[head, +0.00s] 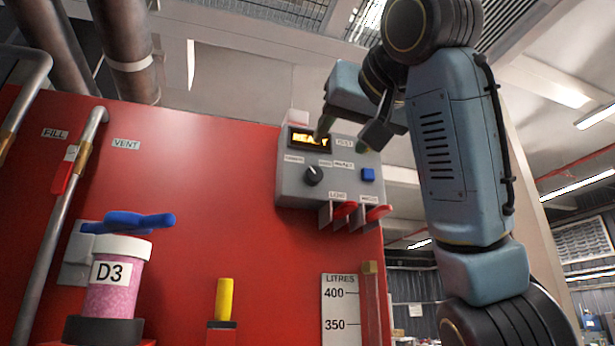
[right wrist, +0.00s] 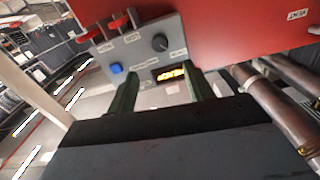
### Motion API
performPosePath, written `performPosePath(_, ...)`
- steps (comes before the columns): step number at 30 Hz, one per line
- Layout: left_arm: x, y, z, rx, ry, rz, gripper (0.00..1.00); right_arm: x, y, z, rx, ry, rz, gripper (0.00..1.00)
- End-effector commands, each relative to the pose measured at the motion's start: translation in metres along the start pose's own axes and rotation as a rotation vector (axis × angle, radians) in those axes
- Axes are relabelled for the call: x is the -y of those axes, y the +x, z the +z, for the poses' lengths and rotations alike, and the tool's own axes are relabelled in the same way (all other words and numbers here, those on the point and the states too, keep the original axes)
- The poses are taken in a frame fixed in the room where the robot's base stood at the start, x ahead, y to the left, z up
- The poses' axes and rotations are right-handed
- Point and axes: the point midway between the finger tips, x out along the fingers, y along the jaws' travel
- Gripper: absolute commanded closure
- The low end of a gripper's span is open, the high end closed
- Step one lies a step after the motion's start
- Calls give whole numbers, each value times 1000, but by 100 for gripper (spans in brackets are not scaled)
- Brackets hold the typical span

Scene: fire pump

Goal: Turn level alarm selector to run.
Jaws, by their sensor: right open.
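A grey control box (head: 291,186) is fixed on the red panel, with a round black selector knob (head: 313,175) that has a pale pointer mark. Small labels sit around the knob but are too small to read surely. A lit amber display (head: 303,139) is above the knob. My right gripper (head: 345,135) is open in front of the box's upper part, its fingers apart and empty. In the right wrist view the knob (right wrist: 160,42) lies beyond the fingertips (right wrist: 163,72), and the display (right wrist: 170,74) shows between the fingers. My left gripper is not in view.
A blue button (head: 368,174) is right of the knob. Two red-handled switches (head: 343,209) with guards stick out below the box. A pink D3 jar (head: 112,290), a yellow handle (head: 224,299) and pipes (head: 62,215) stand at left. The red panel between is clear.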

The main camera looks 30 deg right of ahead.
Motion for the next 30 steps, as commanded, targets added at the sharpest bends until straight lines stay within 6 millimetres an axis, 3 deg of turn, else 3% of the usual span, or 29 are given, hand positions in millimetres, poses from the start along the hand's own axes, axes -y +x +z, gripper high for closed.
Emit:
performPosePath(3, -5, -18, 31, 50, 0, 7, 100, 2, 13, -3, 5, -3, -2, 48)
performPosePath(8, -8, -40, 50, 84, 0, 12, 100, 1, 35, -3, 8, -2, 0, 48)
performPosePath(11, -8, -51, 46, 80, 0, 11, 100, 1, 53, -3, 8, -2, 0, 48)
performPosePath(19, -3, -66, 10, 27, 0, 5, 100, 0, 106, -1, 7, -2, 2, 48)
performPosePath(24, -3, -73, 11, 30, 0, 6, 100, 0, 124, 0, 5, 0, 2, 48)
performPosePath(30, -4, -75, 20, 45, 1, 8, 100, 0, 130, 1, 3, 0, 0, 48)
